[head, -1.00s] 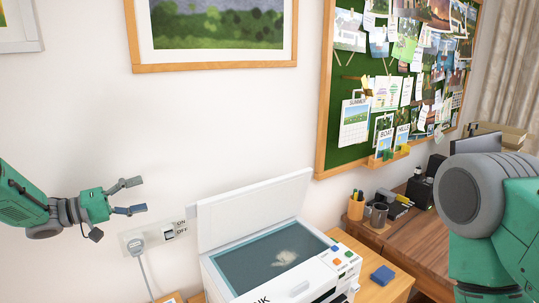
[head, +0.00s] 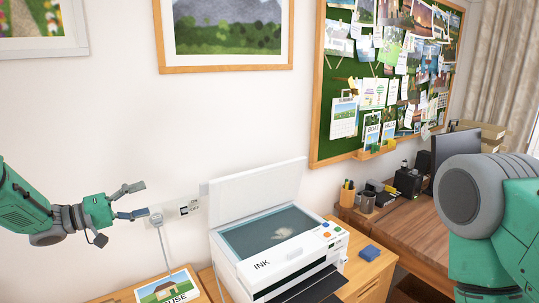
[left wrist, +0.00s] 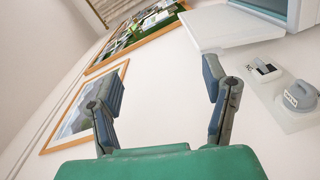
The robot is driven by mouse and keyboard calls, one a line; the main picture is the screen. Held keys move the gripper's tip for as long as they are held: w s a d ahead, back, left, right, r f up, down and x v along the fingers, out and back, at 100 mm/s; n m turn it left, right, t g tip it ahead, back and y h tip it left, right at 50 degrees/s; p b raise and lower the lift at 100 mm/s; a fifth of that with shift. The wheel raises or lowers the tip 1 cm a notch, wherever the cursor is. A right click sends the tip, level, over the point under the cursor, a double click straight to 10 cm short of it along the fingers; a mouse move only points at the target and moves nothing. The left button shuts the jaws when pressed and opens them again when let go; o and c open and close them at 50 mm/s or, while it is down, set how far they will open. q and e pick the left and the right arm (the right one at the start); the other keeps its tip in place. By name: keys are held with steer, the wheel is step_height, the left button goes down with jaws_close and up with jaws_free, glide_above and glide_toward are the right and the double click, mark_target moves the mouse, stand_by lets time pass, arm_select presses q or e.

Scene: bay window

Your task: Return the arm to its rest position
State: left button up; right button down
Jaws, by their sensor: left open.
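My left gripper (head: 133,202) comes in from the left in the head view, with its fingers spread and nothing between them. It is held in the air in front of the wall, just left of the wall socket and switch. In the left wrist view the two fingers (left wrist: 165,100) stand wide apart, with only bare wall between them. My right arm's green and grey links fill the right side of the head view; its gripper is out of the picture.
A white printer (head: 262,245) with its lid raised stands on a wooden desk. A plugged-in socket (head: 157,219) is close to the left gripper. A house picture (head: 168,291) lies at the front. A blue block (head: 369,252) sits right of the printer. A pinboard (head: 345,100) hangs behind.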

arm_select(q)
steer(key=s+d+f+n+t+y, duration=0.15)
steer(key=s+f+y, duration=0.3)
steer(key=f, duration=0.55)
steer(key=s+d+f+n+g+y, duration=0.1)
steer(key=s+d+f+y, duration=0.3)
steer(key=f, duration=0.7)
steer(key=s+f+m+g+y, duration=0.25)
steer(key=s+f, duration=0.45)
steer(key=s, duration=0.4)
steer(key=s+a+f+m+g+y, duration=0.15)
steer(key=s+g, duration=0.25)
steer(key=s, duration=1)
steer(key=s+f+m+g+y, duration=0.2)
steer(key=s+g, duration=0.2)
steer(key=s, duration=1.1)
step_height(320, 180, down, 18)
steer(key=w+d+m+b, duration=0.1)
steer(key=b, duration=1.7)
steer(key=shift+w+d+r+b, duration=0.15)
steer(key=shift+w+r+b, duration=0.05)
steer(key=shift+w+b, duration=0.15)
arm_select(e)
step_height(320, 180, down, 19)
steer(key=shift+w, duration=0.4)
steer(key=shift+r, duration=0.15)
